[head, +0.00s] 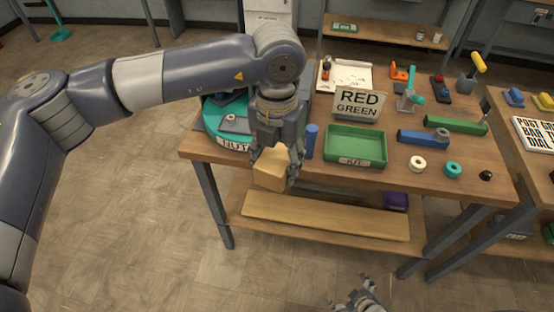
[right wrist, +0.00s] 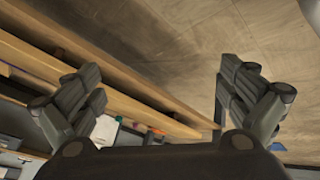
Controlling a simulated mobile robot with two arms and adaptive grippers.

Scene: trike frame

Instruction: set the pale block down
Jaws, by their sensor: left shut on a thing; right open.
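The pale block (head: 271,170) is a light wooden block, tilted, seen in the head view at the front left edge of the workbench (head: 460,180). My left gripper (head: 278,153) points down and is shut on the block, holding it by the bench's front edge. The head view does not show clearly whether the block touches the bench. My right gripper (head: 358,300) is low in front of the bench, at the bottom of the head view. In the right wrist view its fingers (right wrist: 165,105) are spread wide with nothing between them.
A teal turntable (head: 215,125) stands left of my left gripper. A blue cylinder (head: 311,140), a green tray (head: 355,147) and a RED GREEN sign (head: 359,104) stand to the right. A lower shelf (head: 320,215) runs under the bench. A second bench (head: 525,165) stands at far right.

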